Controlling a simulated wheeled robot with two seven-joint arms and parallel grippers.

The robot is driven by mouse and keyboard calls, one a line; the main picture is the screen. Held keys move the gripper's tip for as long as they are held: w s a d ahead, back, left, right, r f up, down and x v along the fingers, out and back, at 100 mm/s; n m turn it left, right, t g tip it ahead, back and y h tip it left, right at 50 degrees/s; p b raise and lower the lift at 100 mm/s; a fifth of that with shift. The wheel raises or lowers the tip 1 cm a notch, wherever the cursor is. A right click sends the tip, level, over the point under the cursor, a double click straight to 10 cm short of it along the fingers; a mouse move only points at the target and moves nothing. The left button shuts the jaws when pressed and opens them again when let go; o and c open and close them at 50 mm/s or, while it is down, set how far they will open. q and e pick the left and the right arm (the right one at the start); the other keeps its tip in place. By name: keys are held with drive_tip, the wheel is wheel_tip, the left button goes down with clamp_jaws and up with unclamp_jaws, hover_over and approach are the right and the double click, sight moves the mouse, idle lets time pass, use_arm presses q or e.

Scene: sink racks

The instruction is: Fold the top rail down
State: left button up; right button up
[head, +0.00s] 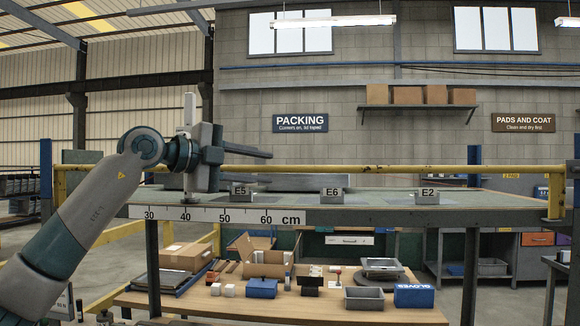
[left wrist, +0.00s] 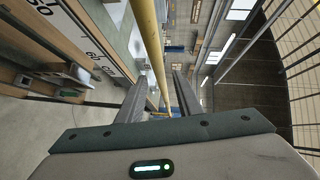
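In the left wrist view the rail (left wrist: 152,40) runs down the picture and passes between the two spread fingers of the gripper (left wrist: 160,76). The fingers look open, with gaps to the rail; whether either touches it I cannot tell. My right gripper does not show clearly in either view.
A green-topped shelf (head: 380,205) with a centimetre scale lies in front of the rail, bearing small blocks marked E5, E6 and E2. Below it, a wooden table (head: 210,307) holds cartons, grey bins and a blue glove box (head: 414,296). Above the rail is clear.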

sight(286, 169)
use_arm(q)
drive_tip(key=p+x, duration=0.3)
drive_tip(key=x, duration=0.4)
drive_tip(key=shift+d+r, duration=0.1)
drive_tip(key=shift+r, duration=0.05)
drive_tip(key=shift+w+d+f, duration=0.25)
drive_tip(key=shift+w+d, duration=0.2)
drive_tip(key=shift+d, duration=0.05)
clamp_jaws()
